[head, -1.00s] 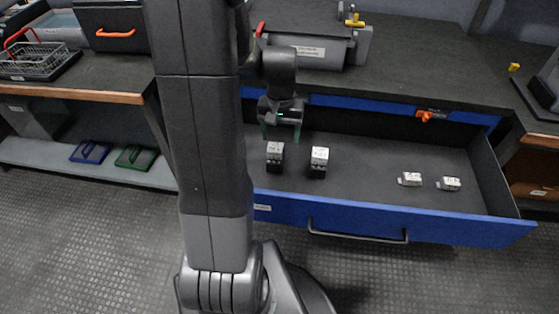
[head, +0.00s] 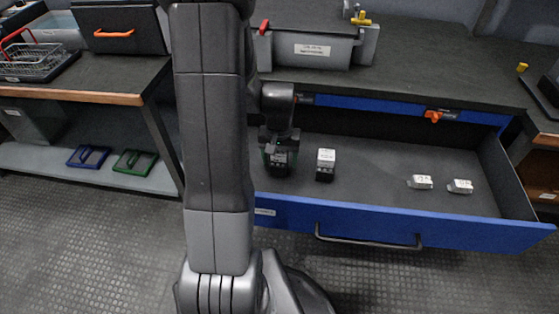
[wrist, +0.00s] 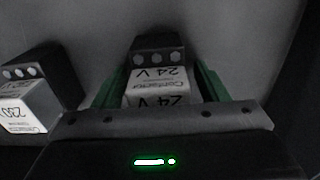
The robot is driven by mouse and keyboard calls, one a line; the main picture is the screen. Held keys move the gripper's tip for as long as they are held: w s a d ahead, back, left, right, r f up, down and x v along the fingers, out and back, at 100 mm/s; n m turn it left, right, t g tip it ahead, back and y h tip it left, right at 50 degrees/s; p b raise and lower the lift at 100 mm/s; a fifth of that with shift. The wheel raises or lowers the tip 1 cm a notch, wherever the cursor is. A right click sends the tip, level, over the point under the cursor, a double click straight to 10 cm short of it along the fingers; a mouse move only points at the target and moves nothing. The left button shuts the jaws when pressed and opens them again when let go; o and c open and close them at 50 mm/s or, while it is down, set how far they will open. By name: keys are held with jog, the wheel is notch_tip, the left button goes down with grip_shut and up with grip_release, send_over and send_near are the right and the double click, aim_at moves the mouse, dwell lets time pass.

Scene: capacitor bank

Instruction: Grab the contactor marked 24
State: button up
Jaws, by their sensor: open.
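The contactor marked 24 V (wrist: 158,88) is a black block with a white label, upside down in the wrist view. My gripper (wrist: 155,92) is open, with a green finger on each side of it. I cannot tell whether the fingers touch it. In the head view my gripper (head: 278,160) is low inside the open blue drawer (head: 400,222), and this contactor is mostly hidden behind it. A second contactor, marked 230 (wrist: 35,98), stands beside it; it also shows in the head view (head: 326,164), just right of my gripper.
Two small white-labelled parts (head: 421,181) (head: 460,186) lie in the drawer's right half. The drawer floor between them and the contactors is clear. A grey box (head: 312,48) stands on the bench above.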

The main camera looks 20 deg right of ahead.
jog(key=c, duration=1.3)
jog(key=shift+r, duration=0.1)
